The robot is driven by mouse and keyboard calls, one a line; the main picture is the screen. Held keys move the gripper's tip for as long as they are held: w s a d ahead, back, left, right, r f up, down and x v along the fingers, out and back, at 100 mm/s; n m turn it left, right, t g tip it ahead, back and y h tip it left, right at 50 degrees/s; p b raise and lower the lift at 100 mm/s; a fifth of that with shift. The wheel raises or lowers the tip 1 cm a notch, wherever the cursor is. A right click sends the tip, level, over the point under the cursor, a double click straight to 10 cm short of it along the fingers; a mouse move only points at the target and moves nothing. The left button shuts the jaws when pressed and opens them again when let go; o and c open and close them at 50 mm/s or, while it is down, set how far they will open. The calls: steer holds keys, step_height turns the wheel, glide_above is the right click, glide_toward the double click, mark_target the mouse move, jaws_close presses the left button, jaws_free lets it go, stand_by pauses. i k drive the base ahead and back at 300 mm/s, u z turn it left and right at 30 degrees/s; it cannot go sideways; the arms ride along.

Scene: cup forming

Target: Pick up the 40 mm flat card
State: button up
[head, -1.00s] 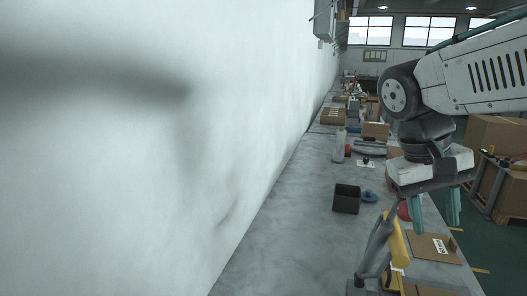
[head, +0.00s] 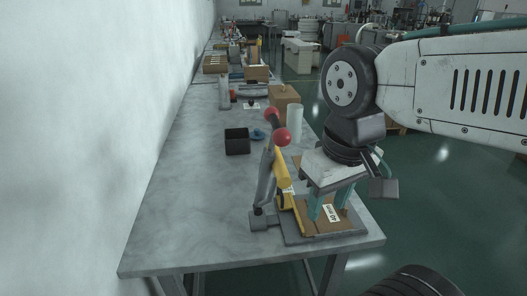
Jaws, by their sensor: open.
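The flat card (head: 322,227) is brown with a white printed label and lies on a grey base plate (head: 350,232) near the table's front right corner. The label's print is too small to read surely. My gripper (head: 328,212) points down over the card with its two teal fingers apart and nothing seen between them. The fingers hide part of the card. I cannot tell whether the fingertips touch it.
A lever press (head: 265,180) with a yellow part and red knobs stands close on the left of my gripper. A black box (head: 237,141), a blue item (head: 257,134) and a white cylinder (head: 294,122) stand farther back. The table's left front (head: 180,225) is clear.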

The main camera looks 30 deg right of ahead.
mark_target(330, 219)
steer(key=u, duration=3.15)
steer(key=k, duration=2.1)
steer(key=z, duration=2.5)
